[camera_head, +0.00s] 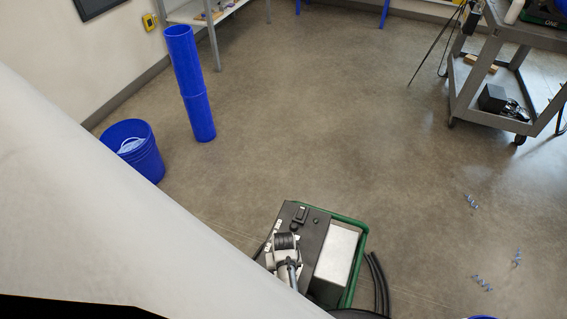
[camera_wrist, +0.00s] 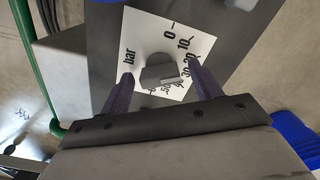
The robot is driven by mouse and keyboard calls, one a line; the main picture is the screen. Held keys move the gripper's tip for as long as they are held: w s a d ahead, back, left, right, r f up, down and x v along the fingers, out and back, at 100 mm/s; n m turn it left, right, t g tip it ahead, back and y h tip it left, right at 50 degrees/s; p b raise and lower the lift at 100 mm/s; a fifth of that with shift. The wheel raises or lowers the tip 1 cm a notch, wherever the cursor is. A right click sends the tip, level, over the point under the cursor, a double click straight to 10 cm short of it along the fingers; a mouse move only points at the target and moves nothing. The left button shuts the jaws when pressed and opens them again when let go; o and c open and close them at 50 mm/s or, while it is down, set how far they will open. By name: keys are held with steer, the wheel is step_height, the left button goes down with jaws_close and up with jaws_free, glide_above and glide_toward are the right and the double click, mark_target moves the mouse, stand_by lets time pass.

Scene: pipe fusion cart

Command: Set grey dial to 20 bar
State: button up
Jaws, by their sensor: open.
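The grey dial (camera_wrist: 157,70) sits on a white scale plate (camera_wrist: 146,33) in the wrist view. The plate is printed "bar", with 0 at the top and 10, 20, 30 and higher numbers running down the right side. My gripper (camera_wrist: 160,69) is open, with one dark finger on each side of the dial. I cannot tell whether either finger touches it. The right finger lies close to the 20 and 30 marks. The dial's exact setting cannot be read. In the head view, the machine's dark panel (camera_head: 284,213) shows, but the dial cannot be made out.
The machine has a green tube frame (camera_head: 358,262) and a light box (camera_head: 337,250). Black hoses (camera_head: 378,285) lie beside it. A blue bucket (camera_head: 137,148), blue pipe (camera_head: 190,85) and grey cart (camera_head: 470,82) stand farther off. Floor between them is mostly clear.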

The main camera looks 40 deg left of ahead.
steer(key=shift+r, duration=0.1)
step_height(320, 180, up, 14)
steer(key=shift+b, duration=0.4)
steer(key=shift+f, duration=0.2)
